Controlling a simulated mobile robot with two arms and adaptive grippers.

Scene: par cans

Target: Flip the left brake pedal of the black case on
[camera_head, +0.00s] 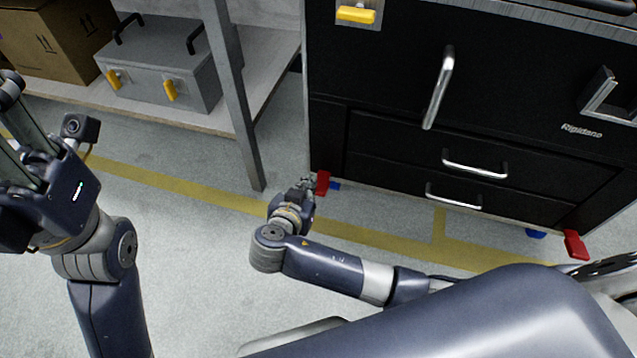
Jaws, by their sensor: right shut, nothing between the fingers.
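The black case (400,120) stands at the upper right. Its left brake pedal (323,182) is a small red piece low at the case's front left corner, with a blue piece (335,186) beside it. My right gripper (307,183) is low, just left of the red pedal; its fingers are shut and empty. I cannot tell whether they touch the pedal. My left gripper (14,125) is raised at the left edge, away from the case, its fingers partly cut off by the frame.
A second red pedal (576,246) and blue piece (537,233) are at the case's right corner. A shelf post (238,100) stands left of the case. The shelf holds a grey box (165,60) and a cardboard box (60,45). The floor in front is clear.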

